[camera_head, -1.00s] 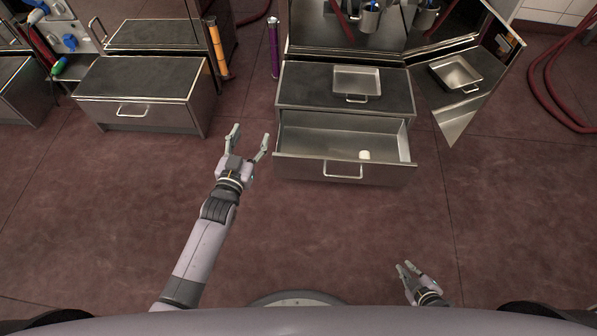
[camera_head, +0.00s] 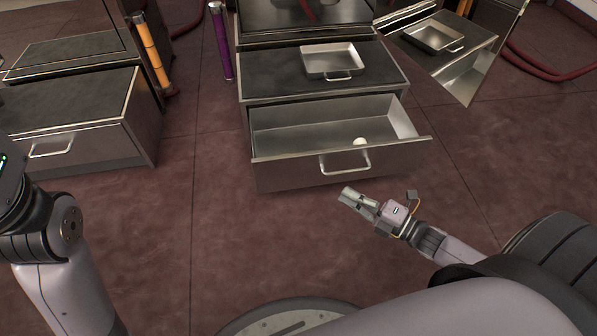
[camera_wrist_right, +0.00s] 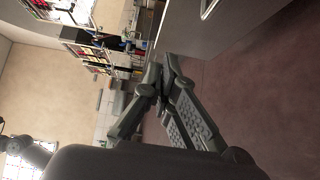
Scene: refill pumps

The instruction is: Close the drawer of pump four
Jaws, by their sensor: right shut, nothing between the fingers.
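The open drawer (camera_head: 290,167) is pulled out toward me from a metal cabinet in the head view, with a bar handle (camera_head: 346,165) on its front. A small white round object (camera_head: 359,141) lies inside it. My right gripper (camera_head: 352,200) is shut and empty, just below and in front of the drawer front, apart from it, pointing left. In the right wrist view its fingers (camera_wrist_right: 154,80) meet, and part of a metal front with a handle (camera_wrist_right: 208,8) shows at the top. My left gripper is out of the head view; only part of that arm shows at the left.
A shallow metal tray (camera_head: 332,62) sits on the cabinet top above the drawer. Another cabinet (camera_head: 90,140) with a closed drawer stands at the left. Orange (camera_head: 148,50) and purple (camera_head: 221,40) cylinders stand between them. The floor (camera_head: 200,240) before the drawer is clear.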

